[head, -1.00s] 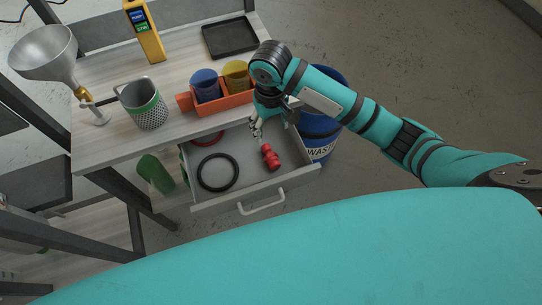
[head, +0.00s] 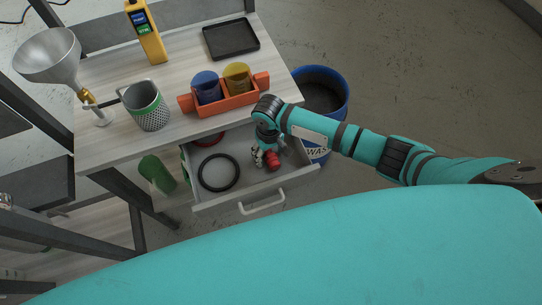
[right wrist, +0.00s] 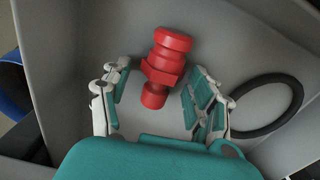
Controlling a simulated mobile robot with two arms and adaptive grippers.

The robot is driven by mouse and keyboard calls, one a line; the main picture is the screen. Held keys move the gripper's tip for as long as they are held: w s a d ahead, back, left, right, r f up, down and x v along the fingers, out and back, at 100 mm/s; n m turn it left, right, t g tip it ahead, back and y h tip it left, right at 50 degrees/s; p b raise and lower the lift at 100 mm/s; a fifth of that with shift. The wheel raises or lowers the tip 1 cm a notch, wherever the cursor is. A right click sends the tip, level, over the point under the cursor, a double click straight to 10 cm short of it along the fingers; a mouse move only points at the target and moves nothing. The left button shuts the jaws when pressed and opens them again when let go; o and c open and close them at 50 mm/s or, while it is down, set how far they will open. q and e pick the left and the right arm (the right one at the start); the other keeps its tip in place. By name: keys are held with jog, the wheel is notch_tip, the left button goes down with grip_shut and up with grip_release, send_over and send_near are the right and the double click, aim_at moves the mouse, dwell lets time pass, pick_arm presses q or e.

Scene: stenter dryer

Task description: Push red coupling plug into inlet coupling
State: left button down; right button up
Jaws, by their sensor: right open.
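The red coupling plug (head: 272,160) lies in the open drawer of the table. In the right wrist view the plug (right wrist: 164,62) shows a wide end, a hex collar and a narrower end towards my gripper. My right gripper (head: 262,158) is down in the drawer at the plug. In the right wrist view its open fingers (right wrist: 158,88) stand on either side of the plug's narrower end, with gaps on both sides. My left gripper is not in view. I cannot make out the inlet coupling.
A black ring (head: 218,172) lies left of the plug in the drawer (head: 236,197), and a red ring (head: 208,139) lies further back. An orange caddy (head: 228,104) with blue and yellow cups, a mesh cup (head: 148,106) and a funnel (head: 50,56) stand on the tabletop. A blue waste bin (head: 335,100) stands to the right.

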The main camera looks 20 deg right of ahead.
jog(key=shift+c, duration=0.3)
jog(key=c, duration=1)
